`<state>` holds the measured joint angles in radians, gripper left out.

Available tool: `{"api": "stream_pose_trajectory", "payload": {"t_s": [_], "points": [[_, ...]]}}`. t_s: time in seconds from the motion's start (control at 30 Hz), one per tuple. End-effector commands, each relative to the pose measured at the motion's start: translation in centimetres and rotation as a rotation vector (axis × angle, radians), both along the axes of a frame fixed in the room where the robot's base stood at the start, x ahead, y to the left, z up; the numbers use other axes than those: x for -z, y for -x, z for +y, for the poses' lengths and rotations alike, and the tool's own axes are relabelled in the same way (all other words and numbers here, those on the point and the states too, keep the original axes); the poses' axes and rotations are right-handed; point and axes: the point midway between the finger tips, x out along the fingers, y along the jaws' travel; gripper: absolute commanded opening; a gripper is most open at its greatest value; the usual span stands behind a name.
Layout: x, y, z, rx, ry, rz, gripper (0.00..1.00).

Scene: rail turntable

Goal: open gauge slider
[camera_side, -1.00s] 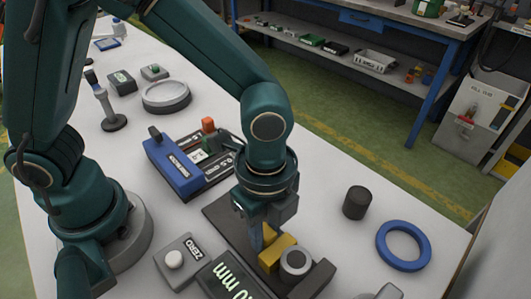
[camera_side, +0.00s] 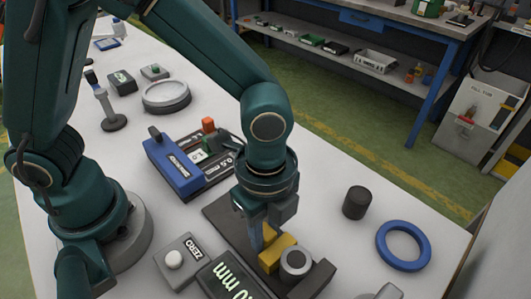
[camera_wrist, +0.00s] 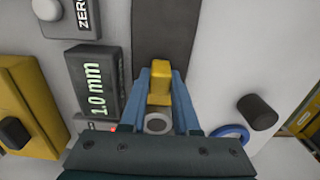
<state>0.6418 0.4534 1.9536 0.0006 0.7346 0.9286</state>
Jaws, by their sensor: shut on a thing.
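The gauge's yellow slider block (camera_side: 273,256) sits on a dark rail (camera_side: 222,218) at the lower middle of the side view. In the wrist view the yellow slider (camera_wrist: 160,84) stands between my two blue-grey fingers. My gripper (camera_side: 264,238) points down and is shut on the slider. A grey round part with a dark centre (camera_side: 295,262) is beside the yellow block, at a dark end stop (camera_side: 318,281). The gauge display (camera_wrist: 96,86) reads 1.0 mm in the wrist view. My gripper hides part of the slider and rail.
A ZERO button box (camera_side: 183,262) stands left of the display. A black cylinder (camera_side: 357,203) and a blue ring (camera_side: 404,245) lie to the right. A blue device (camera_side: 173,165) stands behind the rail. The white table is clear between the rail and the black cylinder.

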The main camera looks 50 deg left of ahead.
Motion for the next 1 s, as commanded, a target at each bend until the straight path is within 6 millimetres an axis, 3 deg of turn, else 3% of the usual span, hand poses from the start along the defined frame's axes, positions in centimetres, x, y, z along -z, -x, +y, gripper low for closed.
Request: {"api": "stream_pose_trajectory", "payload": {"t_s": [0.17, 0.4, 0.6, 1.0], "points": [[-0.1, 0.0, 0.6, -0.003, 0.001, 0.001, 0.0], [-0.1, -0.2, 5.2, -0.011, 0.002, -0.001, 0.0], [-0.1, -0.2, 7.9, -0.007, 0.003, -0.004, 0.0], [0.0, -0.1, 8.8, 0.001, -0.002, -0.003, 0.0]]}}
